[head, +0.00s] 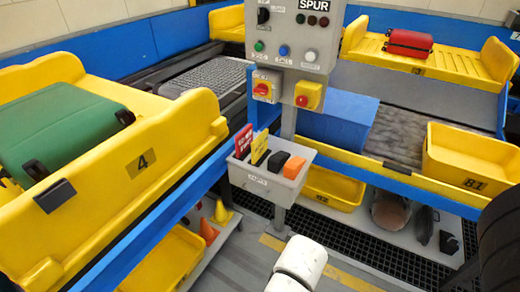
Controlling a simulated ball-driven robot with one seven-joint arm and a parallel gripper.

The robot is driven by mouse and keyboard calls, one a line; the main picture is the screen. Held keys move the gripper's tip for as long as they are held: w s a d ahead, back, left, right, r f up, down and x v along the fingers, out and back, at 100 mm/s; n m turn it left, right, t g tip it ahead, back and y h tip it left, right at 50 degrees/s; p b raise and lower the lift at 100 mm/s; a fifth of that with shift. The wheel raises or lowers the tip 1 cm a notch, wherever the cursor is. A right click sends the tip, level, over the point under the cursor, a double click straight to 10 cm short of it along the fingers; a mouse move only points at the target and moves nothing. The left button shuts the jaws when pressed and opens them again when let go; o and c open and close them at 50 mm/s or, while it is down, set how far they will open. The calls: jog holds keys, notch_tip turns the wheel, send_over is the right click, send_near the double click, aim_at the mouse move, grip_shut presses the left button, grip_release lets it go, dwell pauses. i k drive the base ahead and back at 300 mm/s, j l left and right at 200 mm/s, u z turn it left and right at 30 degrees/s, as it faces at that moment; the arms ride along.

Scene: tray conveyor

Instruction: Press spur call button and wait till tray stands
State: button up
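The grey control panel (290,38) under a SPUR sign (313,5) stands upright on a post in the upper middle. It carries a green button (259,46), a blue button (284,50) and a white button (310,55); their small labels are too blurred to read. Yellow tray 4 (150,150) with a green suitcase (58,128) is at the left. Yellow tray 3 (455,62) with a red suitcase (408,43) is at the back right. My gripper is not in view; a white part of my arm shows at the bottom.
A grey bin (265,182) with cards and small blocks hangs on the post. Yellow tub 81 (472,165) is at the right. Blue rails flank the post, and floor shows between them.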

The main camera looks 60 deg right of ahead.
aim_at(283, 51)
jog(key=z, duration=1.25)
